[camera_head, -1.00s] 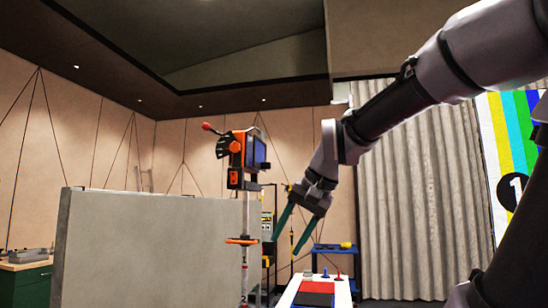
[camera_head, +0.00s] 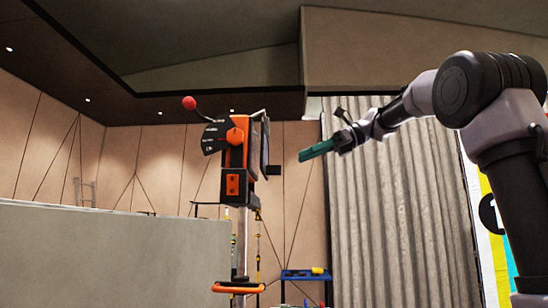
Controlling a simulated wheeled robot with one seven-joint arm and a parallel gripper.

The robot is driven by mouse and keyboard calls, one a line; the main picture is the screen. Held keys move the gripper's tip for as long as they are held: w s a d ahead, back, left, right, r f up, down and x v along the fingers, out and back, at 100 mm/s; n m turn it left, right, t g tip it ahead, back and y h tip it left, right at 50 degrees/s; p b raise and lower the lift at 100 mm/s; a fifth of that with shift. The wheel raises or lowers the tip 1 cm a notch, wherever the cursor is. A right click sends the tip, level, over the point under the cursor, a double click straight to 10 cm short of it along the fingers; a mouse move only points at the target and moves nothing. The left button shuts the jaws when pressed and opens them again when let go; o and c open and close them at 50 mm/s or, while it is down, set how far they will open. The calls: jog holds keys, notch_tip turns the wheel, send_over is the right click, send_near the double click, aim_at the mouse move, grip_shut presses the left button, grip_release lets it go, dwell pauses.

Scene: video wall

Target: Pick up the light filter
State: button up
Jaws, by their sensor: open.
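I cannot make out the light filter for certain in this view. An orange and black device (camera_head: 236,150) with a red ball-tipped lever stands on a pole left of centre. A dark flat panel (camera_head: 264,146) is on its right side, and a small black block (camera_head: 273,170) juts out below that. My gripper (camera_head: 303,155) has green fingers and reaches left toward the device, with a gap between them. The fingers overlap side-on in this view, open, with nothing seen between them.
A grey partition (camera_head: 100,255) fills the lower left. An orange handle (camera_head: 238,288) sits low on the pole. A blue cart (camera_head: 304,275) with a yellow item (camera_head: 318,271) stands behind. A grey curtain (camera_head: 390,230) hangs behind my arm.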

aim_at(278, 167)
jog(key=x, duration=0.9)
jog(key=shift+w+a+f, duration=0.1)
jog(key=shift+a, duration=0.1)
grip_shut()
